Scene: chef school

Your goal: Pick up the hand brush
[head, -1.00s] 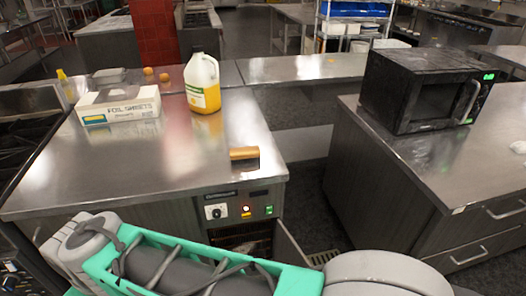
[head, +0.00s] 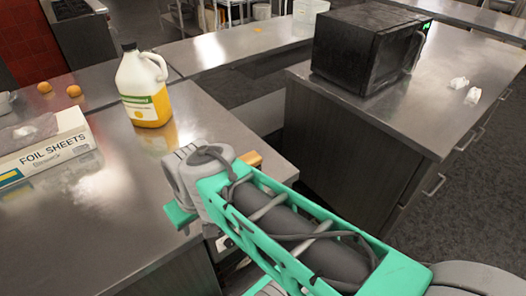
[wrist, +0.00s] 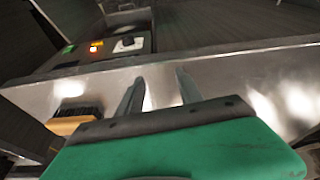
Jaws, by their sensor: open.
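The hand brush has a wooden back and dark bristles. In the head view a bit of its wood (head: 250,159) shows behind my arm, near the right edge of the steel counter (head: 105,225); the rest is hidden. In the wrist view the brush (wrist: 75,119) lies on the steel top at the left, bristles in view. My gripper (wrist: 160,82) is open and empty, its two fingers over the counter, to the right of the brush and apart from it. In the head view the fingers are hidden; only a green part of the gripper shows.
A jug of yellow liquid (head: 145,88) and a foil sheets box (head: 45,150) stand on the same counter. Two round orange-brown items (head: 74,91) lie behind. A black microwave (head: 368,48) stands on the right-hand counter (head: 440,105). A gap separates the counters.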

